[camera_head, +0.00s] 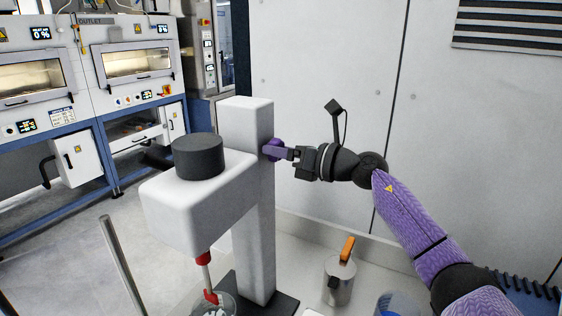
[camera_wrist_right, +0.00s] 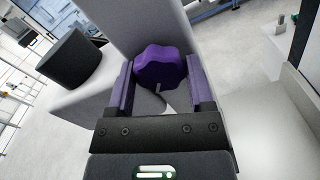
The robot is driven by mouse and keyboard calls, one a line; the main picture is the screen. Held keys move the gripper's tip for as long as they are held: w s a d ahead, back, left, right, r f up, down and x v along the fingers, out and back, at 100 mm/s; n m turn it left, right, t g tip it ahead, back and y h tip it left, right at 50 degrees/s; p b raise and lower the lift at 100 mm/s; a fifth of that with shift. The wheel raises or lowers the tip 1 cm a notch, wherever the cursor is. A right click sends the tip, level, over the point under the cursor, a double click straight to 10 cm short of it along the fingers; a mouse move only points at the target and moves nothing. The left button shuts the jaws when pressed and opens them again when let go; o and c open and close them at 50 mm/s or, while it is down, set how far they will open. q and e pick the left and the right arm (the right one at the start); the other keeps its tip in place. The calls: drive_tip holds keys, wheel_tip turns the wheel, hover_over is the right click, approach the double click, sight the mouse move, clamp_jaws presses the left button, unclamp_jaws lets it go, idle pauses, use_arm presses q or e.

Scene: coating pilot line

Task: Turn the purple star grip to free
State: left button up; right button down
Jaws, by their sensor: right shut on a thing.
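The purple star grip (camera_head: 272,149) sits on the right side of the light grey column (camera_head: 247,190) of a stirrer stand. In the right wrist view the star grip (camera_wrist_right: 159,67) lies between the two purple fingers, with a small light mark on its lower edge. My right gripper (camera_head: 279,152) reaches it from the right and is shut on it; it also shows in the right wrist view (camera_wrist_right: 161,85). Much of the grip is hidden by the fingers in the head view. My left gripper is not in view.
The stirrer head with a black cap (camera_head: 199,156) juts left from the column. A red-tipped shaft (camera_head: 205,270) reaches into a glass beaker (camera_head: 216,304) below. A metal can with an orange handle (camera_head: 341,275) stands right of the column. A grey wall panel is behind.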

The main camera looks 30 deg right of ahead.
drive_tip(key=shift+n+b, duration=0.95)
drive_tip(key=shift+n, duration=0.25)
